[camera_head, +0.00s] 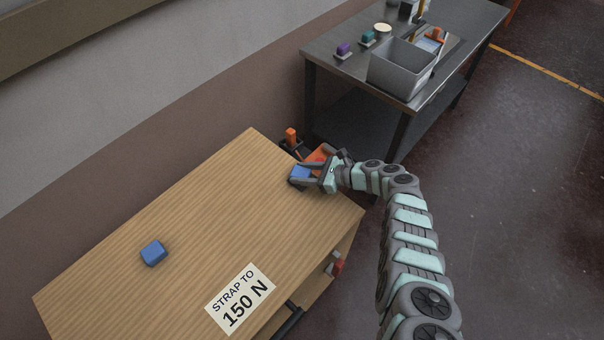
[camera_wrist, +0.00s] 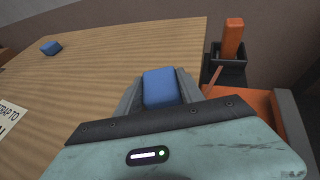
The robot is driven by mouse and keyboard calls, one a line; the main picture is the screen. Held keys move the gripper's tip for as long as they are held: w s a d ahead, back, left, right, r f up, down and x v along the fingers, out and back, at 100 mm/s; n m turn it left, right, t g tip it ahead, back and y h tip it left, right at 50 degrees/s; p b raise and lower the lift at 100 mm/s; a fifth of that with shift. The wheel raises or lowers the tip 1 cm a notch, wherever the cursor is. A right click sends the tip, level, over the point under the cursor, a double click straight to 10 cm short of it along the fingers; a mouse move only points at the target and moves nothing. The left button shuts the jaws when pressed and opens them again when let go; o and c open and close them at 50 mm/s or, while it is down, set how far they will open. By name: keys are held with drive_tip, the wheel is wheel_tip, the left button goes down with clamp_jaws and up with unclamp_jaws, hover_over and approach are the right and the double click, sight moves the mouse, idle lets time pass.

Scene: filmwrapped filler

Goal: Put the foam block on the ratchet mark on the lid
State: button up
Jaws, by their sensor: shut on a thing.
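My gripper (camera_head: 306,176) is shut on a blue block (camera_head: 300,173), over the right end of the wooden lid (camera_head: 215,210). In the wrist view, the held blue block (camera_wrist: 160,88) sits between the two grey fingers. I cannot tell if it touches the lid. A second blue block (camera_head: 153,253) lies on the lid at the left, apart from my gripper; it also shows small in the wrist view (camera_wrist: 50,48). I cannot make out a ratchet mark on the lid.
A white label (camera_head: 240,298) reading "STRAP TO 150 N" lies at the lid's front edge. An orange tray (camera_head: 321,155) and a black holder with an orange piece (camera_head: 291,136) sit beyond the right end. A metal table (camera_head: 335,73) carries a grey bin (camera_head: 402,72).

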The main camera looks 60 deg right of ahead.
drive_tip(key=shift+f, duration=0.2)
drive_tip(key=o, duration=1.3)
drive_tip(key=shift+r, duration=0.25)
drive_tip(key=p+v, duration=0.4)
drive_tip(key=v, duration=0.8)
